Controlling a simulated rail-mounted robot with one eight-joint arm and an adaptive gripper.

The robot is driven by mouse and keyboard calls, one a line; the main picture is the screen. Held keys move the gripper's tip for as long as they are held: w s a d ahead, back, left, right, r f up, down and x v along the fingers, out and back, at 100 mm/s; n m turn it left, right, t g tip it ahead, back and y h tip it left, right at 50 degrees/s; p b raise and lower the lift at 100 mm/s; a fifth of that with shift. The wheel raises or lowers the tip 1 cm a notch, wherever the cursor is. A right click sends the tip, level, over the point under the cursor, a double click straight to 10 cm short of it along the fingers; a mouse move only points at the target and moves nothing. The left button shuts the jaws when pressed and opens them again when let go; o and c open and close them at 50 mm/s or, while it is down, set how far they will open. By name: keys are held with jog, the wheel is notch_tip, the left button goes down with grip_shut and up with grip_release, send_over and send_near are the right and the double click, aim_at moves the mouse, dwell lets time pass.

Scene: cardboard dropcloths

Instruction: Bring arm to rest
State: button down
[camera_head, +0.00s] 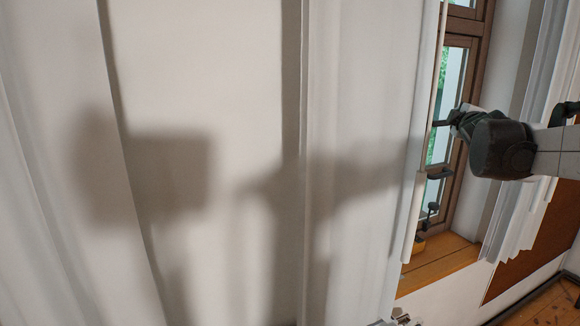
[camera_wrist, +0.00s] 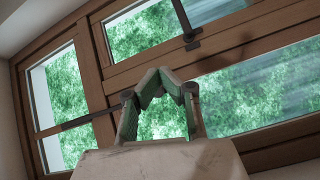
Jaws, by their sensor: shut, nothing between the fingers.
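My gripper (camera_head: 440,123) reaches in from the right in the head view, in front of a brown wooden window (camera_head: 456,42). Its dark fingertips point left, towards the edge of a white curtain; I cannot tell whether they touch it. In the wrist view my gripper (camera_wrist: 170,77) is seen with its two green-edged fingers angled together, tips meeting, with nothing between them. Behind it in that view are the window's wooden frame (camera_wrist: 92,70) and green foliage through the panes.
A large white curtain (camera_head: 365,110) fills much of the head view, with my shadow on it. Another curtain (camera_head: 516,222) hangs at the right. A wooden sill (camera_head: 437,262) lies below the window. Dark window handles (camera_head: 440,173) stick out near my gripper.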

jog(key=s+a+f+m+g+y, duration=0.2)
jog(key=s+a+f, duration=0.6)
jog(key=s, duration=0.5)
jog(key=s+a+f+m+g+y, duration=0.1)
jog(key=s+a+f+m+g, duration=0.3)
jog(key=s+a+f, duration=0.4)
jog(key=s+a+f+m+g+y, duration=0.2)
jog(key=s+a+f+m+g, duration=0.2)
jog(key=s+a+f, duration=0.4)
jog(key=s+f+m, duration=0.1)
jog(key=s+f, duration=0.4)
jog(key=s, duration=0.6)
jog(key=shift+a+f+y, duration=0.15)
jog(key=shift+a+y, duration=0.1)
jog(key=shift+y, duration=0.05)
